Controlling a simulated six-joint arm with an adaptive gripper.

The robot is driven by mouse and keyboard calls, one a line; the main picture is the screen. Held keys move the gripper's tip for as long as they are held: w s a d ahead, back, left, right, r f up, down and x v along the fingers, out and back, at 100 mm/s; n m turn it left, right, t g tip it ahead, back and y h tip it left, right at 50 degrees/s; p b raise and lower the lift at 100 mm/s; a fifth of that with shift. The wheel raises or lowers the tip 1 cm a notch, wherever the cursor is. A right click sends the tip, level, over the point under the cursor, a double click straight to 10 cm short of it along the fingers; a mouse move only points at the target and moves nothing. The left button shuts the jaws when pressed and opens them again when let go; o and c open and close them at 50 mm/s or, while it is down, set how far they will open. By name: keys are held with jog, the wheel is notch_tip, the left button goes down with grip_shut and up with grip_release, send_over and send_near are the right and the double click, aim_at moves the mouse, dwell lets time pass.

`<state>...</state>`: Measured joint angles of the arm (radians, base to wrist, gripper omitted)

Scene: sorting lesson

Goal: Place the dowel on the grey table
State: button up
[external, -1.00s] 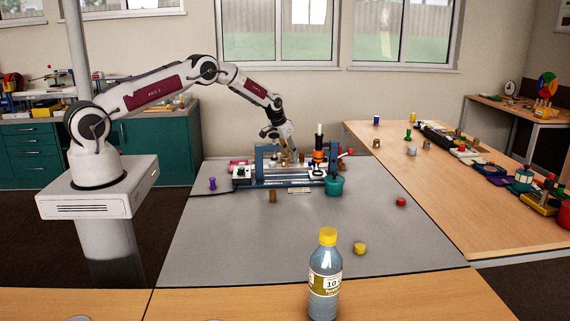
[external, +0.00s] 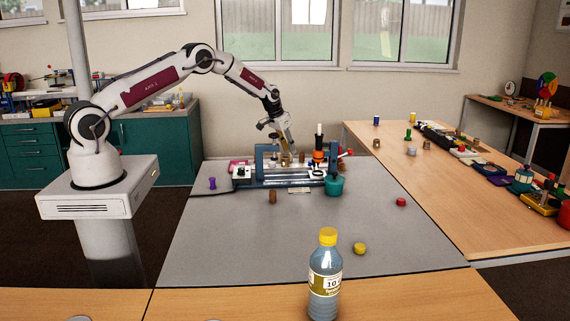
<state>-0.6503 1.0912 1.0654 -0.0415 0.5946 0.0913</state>
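The grey table (external: 228,233) stands in the middle, in front of my arm's base. My gripper (external: 286,154) points down over the blue-framed rig (external: 262,179) near the table's back edge. A tan piece shows at its fingertips, but it is too small to tell whether the fingers hold it or whether it is the dowel. A brown upright cylinder (external: 272,196) stands on the grey table just in front of the rig, apart from my gripper. I cannot tell for certain which piece is the dowel.
A teal pot (external: 334,185) and an orange-and-black post (external: 318,152) stand at the rig's right. A purple piece (external: 212,183), a red piece (external: 401,202) and a yellow piece (external: 359,248) sit apart on the table. A bottle (external: 325,280) stands at the front. The table's middle is clear.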

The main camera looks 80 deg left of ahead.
jog(key=v, duration=0.8)
jog(key=shift+d+r, duration=0.15)
jog(key=shift+r, duration=0.1)
dwell(0.8)
jog(key=s+d+r+m, duration=0.2)
jog(key=d+r, duration=1.2)
jog(key=s+d+r+m+t+h, duration=0.1)
jog(key=s+d+r, duration=0.35)
jog(key=d, duration=0.25)
jog(key=s+d+r, duration=0.4)
jog(key=d+r, duration=0.1)
jog(key=d, duration=0.2)
jog(key=s+d+m, duration=0.1)
jog(key=s+d, duration=0.4)
jog(key=s, duration=0.3)
jog(key=s+d+m+h, duration=0.1)
jog(key=s+d, duration=0.4)
jog(key=s, duration=0.4)
jog(key=s+d+m+t, duration=0.1)
jog(key=s+d, duration=0.5)
jog(key=s, duration=0.3)
jog(key=shift+s+f+m, duration=0.15)
jog(key=shift+f+m, duration=0.1)
jog(key=shift+m, duration=0.15)
jog(key=shift+d, duration=0.1)
